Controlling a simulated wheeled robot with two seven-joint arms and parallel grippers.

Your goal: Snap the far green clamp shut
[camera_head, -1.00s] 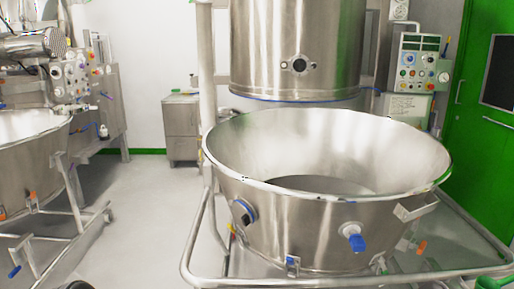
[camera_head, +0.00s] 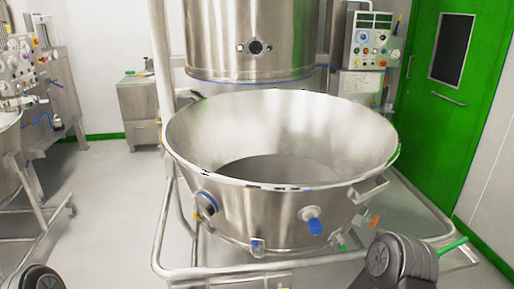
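A large steel bowl (camera_head: 262,216) stands open on a tubular trolley frame. A longer green lever (camera_head: 453,246) sticks out over the frame at the lower right, partly hidden behind my dark arm part. An orange-tipped part (camera_head: 374,221) sits between the two. I cannot tell which green piece is the far clamp. Neither gripper shows; only dark rounded parts of my arms appear at the bottom left and bottom right.
The trolley rail (camera_head: 205,270) runs around the bowl's front and right. A blue-capped port (camera_head: 314,225) juts from the bowl. A steel vessel (camera_head: 250,40) hangs above it. A control panel (camera_head: 368,45) and green door (camera_head: 445,90) stand at the right. Floor at left is clear.

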